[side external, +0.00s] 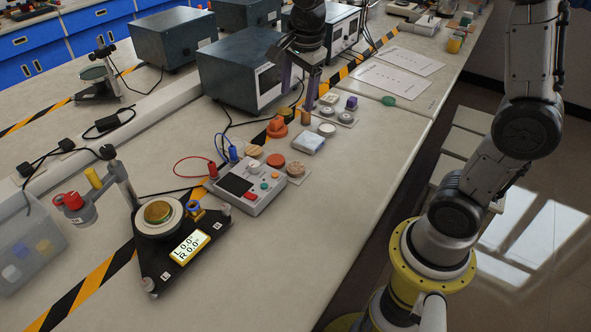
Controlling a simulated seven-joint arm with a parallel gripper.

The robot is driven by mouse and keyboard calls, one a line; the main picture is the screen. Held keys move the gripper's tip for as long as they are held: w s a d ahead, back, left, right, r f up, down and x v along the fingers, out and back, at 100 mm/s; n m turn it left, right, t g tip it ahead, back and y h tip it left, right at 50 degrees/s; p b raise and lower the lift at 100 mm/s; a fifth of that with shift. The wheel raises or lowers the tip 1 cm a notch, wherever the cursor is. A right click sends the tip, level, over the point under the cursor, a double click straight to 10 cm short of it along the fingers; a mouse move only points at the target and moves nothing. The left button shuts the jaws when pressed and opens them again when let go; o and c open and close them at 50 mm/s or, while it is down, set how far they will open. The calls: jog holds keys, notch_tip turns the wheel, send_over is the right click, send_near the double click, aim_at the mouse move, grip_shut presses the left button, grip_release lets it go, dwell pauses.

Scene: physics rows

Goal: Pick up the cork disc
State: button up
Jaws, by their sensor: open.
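A speckled tan-brown disc (296,169) that looks like cork lies on the bench just right of the grey control box. Another pale tan disc (254,151) lies behind the box; at this size I cannot be sure which one is cork. My gripper (299,98) points down over the cluster of small parts farther back, well behind both discs. Its two fingers are apart, and I see nothing held between them. A brown cylinder (306,118) shows just below the right fingertip; I cannot tell the gap between them.
An orange knob-shaped part (277,127), a white-blue block (309,144) and several small discs crowd around my gripper. A dark instrument box (238,75) stands close at left. The control box (248,187) has cables. The bench's front right is clear.

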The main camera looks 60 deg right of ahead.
jog(key=w+d+f+m+g, duration=0.1)
jog(key=w+d+f+g, duration=0.2)
jog(key=f, duration=0.6)
send_over(295, 168)
jog(key=f, duration=1)
jog(key=shift+a, duration=0.2)
jog(key=shift+d+f, duration=0.1)
jog(key=shift+f, duration=2.9)
jog(key=c, duration=1)
